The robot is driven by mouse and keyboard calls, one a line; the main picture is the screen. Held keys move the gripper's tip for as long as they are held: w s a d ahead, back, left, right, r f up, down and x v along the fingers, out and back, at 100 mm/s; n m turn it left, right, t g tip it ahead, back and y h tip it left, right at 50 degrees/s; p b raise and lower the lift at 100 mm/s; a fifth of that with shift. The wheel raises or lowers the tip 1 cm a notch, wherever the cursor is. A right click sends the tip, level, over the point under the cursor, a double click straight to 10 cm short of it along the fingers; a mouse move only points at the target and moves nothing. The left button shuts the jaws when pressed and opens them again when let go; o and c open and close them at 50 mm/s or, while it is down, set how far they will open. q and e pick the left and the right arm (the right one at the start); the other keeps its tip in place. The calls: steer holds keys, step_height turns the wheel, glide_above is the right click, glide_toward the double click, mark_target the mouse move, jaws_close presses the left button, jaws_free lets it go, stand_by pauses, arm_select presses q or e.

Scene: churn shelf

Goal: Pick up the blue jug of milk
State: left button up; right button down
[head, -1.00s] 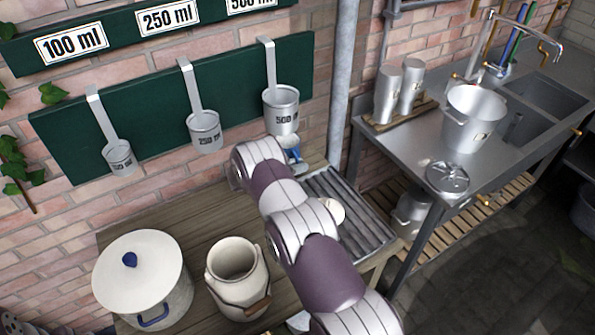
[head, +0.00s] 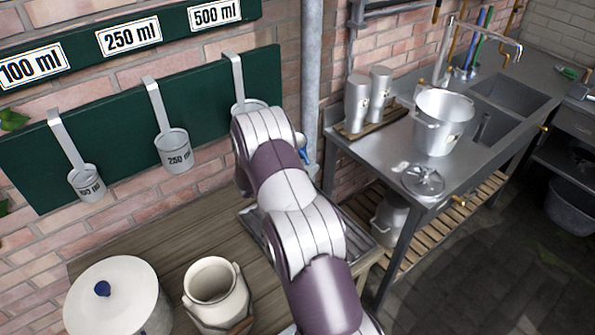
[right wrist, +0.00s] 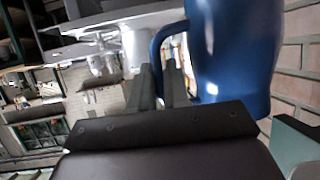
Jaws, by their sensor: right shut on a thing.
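The blue jug (right wrist: 235,50) fills the upper right of the right wrist view, large and glossy, with a blue loop handle on its left side. My right gripper (right wrist: 160,78) is shut on this handle, with its two grey fingers close together there. In the head view only a small blue piece of the jug (head: 304,154) shows beside my right arm, in front of the grey pipe. My arm hides the rest of it and the right gripper there. The jug's contents are not visible. My left gripper is not in view.
A lidded white pot (head: 118,292) and a cream milk can (head: 216,292) stand on the wooden table (head: 150,232). Ladles, including the 250 ml ladle (head: 174,150), hang on the green board. A steel sink counter (head: 390,165) holding a bucket (head: 440,122) stands at right.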

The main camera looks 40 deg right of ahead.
steer(key=shift+s+d+r, duration=0.35)
steer(key=shift+s+r, duration=0.1)
steer(key=shift+s, duration=0.05)
stand_by(2.2)
